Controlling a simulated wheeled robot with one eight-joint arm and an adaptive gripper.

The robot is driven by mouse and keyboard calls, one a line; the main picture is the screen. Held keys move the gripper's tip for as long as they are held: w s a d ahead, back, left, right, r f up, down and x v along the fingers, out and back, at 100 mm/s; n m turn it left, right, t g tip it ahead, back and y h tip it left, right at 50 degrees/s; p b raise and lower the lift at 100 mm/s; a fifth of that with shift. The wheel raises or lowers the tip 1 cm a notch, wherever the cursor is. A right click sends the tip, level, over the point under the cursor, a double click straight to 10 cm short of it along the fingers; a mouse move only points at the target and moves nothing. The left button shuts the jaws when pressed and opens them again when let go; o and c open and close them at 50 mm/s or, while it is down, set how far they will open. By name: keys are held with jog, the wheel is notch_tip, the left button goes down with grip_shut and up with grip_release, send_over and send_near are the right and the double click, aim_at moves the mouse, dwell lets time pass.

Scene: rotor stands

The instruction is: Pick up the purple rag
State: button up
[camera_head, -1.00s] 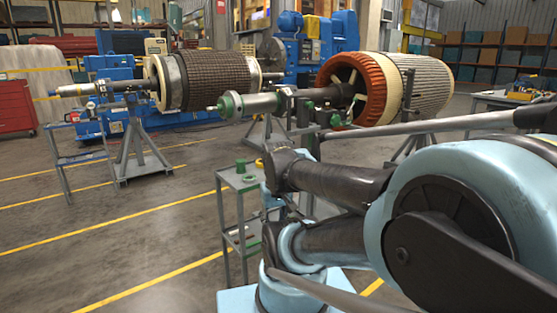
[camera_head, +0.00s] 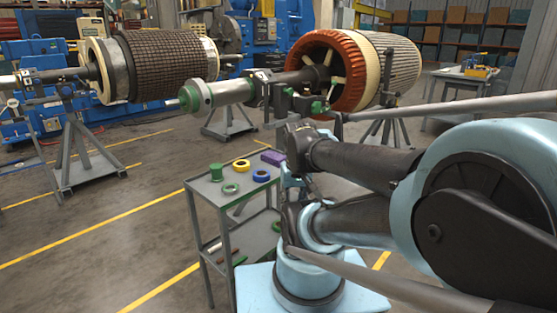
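A purple object that looks like the folded rag (camera_head: 271,157) lies at the far right corner of the top shelf of a small grey cart (camera_head: 208,191). It is beside my arm's dark and light-blue links, which cover part of the cart's right side. I cannot make out my gripper among the arm parts, so its distance from the rag does not show.
Yellow, blue and green rings (camera_head: 241,163) and a green cylinder (camera_head: 216,172) share the top shelf. Behind the cart, a large orange-ended rotor (camera_head: 338,75) rests on stands. A second rotor (camera_head: 160,65) stands at left. Floor left of the cart is clear.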

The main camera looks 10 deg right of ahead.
jog(key=shift+o, duration=0.8)
jog(key=o, duration=1.4)
jog(key=r, duration=0.2)
jog(key=shift+w+d+r+m, duration=0.1)
jog(key=shift+w+r+m, duration=0.2)
jog(key=shift+w+r, duration=0.05)
jog(key=shift+c, duration=0.2)
jog(key=shift+o, duration=0.4)
jog(key=w+r+m+g, duration=0.1)
jog(key=w+r+m, duration=0.3)
jog(key=w+r, duration=0.6)
jog(key=shift+w, duration=0.8)
notch_tip(320, 180, up, 6)
jog(key=m+g, duration=0.1)
jog(key=m, duration=0.5)
send_over(275, 156)
jog(key=w, duration=0.1)
jog(key=f, duration=1.1)
jog(key=shift+w+d+f, duration=0.1)
jog(key=shift+d, duration=0.15)
jog(key=shift+s+a+f, duration=0.1)
jog(key=shift+s+f, duration=0.05)
jog(key=shift+f, duration=0.9)
jog(key=shift+s+a+f, duration=0.1)
jog(key=shift+f, duration=0.9)
jog(key=shift+s+a+f, duration=0.1)
jog(key=shift+s+f, duration=0.05)
jog(key=shift+f, duration=0.9)
